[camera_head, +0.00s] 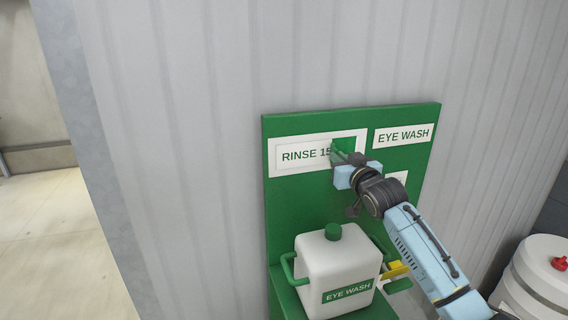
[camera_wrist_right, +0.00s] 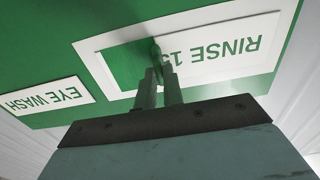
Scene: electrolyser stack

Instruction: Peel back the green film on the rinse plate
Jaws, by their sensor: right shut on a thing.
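The rinse plate (camera_head: 288,169) is a white framed sign reading "RINSE 15" on the green board; it also shows upside down in the wrist view (camera_wrist_right: 205,38). The green film (camera_head: 344,145) covers the right end of its lettering in the head view. In the wrist view the film (camera_wrist_right: 127,66) is a flat green patch beside the "15", with a raised edge at the fingertips. My right gripper (camera_head: 340,157) is shut on that edge of the film, its fingers (camera_wrist_right: 158,75) hiding part of the plate. My left gripper is out of view.
An "EYE WASH" sign (camera_head: 403,136) is right of the plate on the green board (camera_head: 285,215). A white canister (camera_head: 335,262) with a green cap stands below on a green holder. A white drum (camera_head: 540,275) is at lower right. The corrugated wall left of the board is clear.

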